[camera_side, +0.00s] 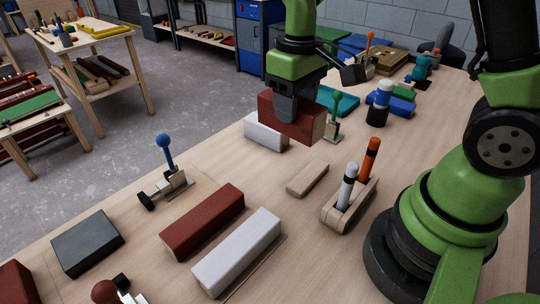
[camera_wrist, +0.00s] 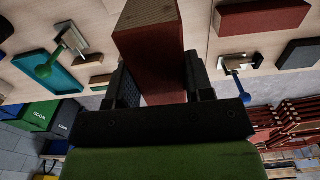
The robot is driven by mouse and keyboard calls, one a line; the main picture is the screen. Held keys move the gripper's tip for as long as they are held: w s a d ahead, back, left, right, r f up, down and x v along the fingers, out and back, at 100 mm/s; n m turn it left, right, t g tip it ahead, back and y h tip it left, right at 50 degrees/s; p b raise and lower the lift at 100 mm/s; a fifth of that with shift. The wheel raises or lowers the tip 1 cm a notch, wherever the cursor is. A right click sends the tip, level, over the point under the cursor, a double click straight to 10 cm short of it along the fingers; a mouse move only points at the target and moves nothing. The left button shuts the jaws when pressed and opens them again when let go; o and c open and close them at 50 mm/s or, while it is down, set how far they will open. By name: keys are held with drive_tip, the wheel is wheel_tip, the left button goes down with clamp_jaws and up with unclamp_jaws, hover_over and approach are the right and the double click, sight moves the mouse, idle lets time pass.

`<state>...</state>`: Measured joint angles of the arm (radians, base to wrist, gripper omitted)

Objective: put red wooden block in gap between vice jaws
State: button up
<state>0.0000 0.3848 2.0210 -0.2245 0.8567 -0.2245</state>
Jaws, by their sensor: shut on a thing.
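My gripper (camera_side: 287,112) is shut on a red wooden block (camera_side: 311,121) and holds it in the air over the far part of the bench. In the wrist view the red block (camera_wrist: 152,48) sits between the two fingers, its bare wood end facing the camera. In the side view the held block partly covers a white block (camera_side: 262,133) behind and below it. A second red block (camera_side: 203,221) lies on the bench, beside a long white block (camera_side: 238,251). I cannot make out vice jaws for certain in either view.
A clamp with a blue ball handle (camera_side: 165,142) stands left of centre. A green-handled clamp (camera_side: 337,101) stands close to the held block. A wooden holder (camera_side: 347,208) carries two markers. A dark grey block (camera_side: 87,243) lies near the left edge. A small wood piece (camera_side: 307,179) lies mid-bench.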

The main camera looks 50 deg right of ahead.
drive_tip(key=shift+a, duration=0.1)
drive_tip(key=s+a+f+n, duration=0.3)
drive_tip(key=s+a+n, duration=0.2)
drive_tip(key=a+n, duration=0.55)
drive_tip(key=n, duration=0.8)
hover_over(282, 281)
drive_tip(key=shift+m, duration=0.25)
drive_tip(key=shift+f, duration=5.75)
drive_tip(key=shift+f, duration=0.1)
drive_tip(key=o, duration=1)
